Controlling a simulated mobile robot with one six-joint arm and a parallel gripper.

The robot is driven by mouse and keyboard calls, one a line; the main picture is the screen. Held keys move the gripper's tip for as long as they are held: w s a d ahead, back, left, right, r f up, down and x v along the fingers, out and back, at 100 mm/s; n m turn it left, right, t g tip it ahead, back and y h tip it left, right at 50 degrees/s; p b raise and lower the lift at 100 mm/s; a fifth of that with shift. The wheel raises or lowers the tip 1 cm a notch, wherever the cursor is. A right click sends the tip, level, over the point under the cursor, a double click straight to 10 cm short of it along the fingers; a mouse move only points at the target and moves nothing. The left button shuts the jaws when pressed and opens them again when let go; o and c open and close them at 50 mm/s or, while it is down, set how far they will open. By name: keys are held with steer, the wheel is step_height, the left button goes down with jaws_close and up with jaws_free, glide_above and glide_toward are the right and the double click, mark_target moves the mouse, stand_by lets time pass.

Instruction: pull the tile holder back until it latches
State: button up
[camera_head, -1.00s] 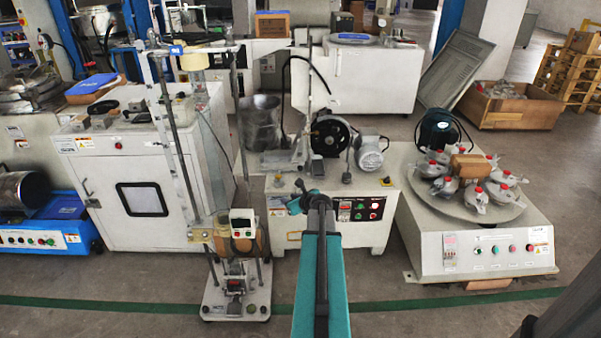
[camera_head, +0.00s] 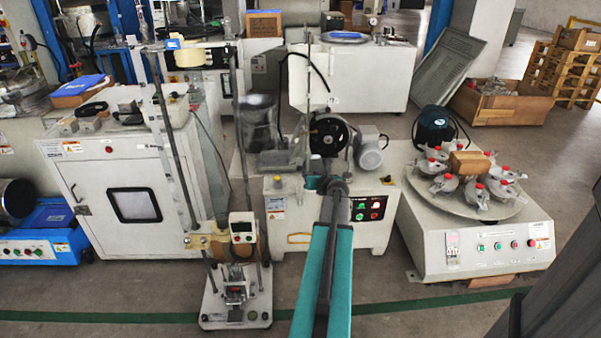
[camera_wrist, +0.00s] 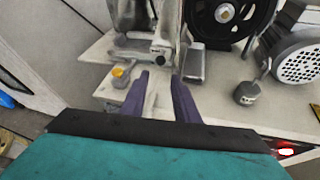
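I take the tile holder (camera_head: 299,157) to be the grey metal assembly beside the black wheel (camera_head: 328,134) on the middle white machine. In the wrist view the holder (camera_wrist: 146,45) stands upright on a flat plate, left of the black wheel (camera_wrist: 228,18). My gripper (camera_wrist: 160,75) is open, with two dark purple fingers apart and pointing at the lower part of the holder. Light surface shows between the fingers, and nothing is visibly gripped. I cannot tell whether the fingertips touch the holder. In the head view my gripper (camera_head: 320,180) is largely hidden by my arm.
A grey motor (camera_head: 370,152) stands right of the wheel. A small dark knob-like part (camera_wrist: 247,93) and a yellow-topped part (camera_wrist: 120,75) sit near the fingers. A turntable machine (camera_head: 465,200) stands right, and a tall stand (camera_head: 237,300) front left.

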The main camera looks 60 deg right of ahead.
mark_target(301, 169)
steer(key=shift+b+x, duration=1.25)
steer(key=shift+x, duration=5.45)
steer(key=shift+s+d+f, duration=0.1)
steer(key=shift+s+d, duration=0.05)
steer(key=shift+c, duration=0.3)
jaws_close()
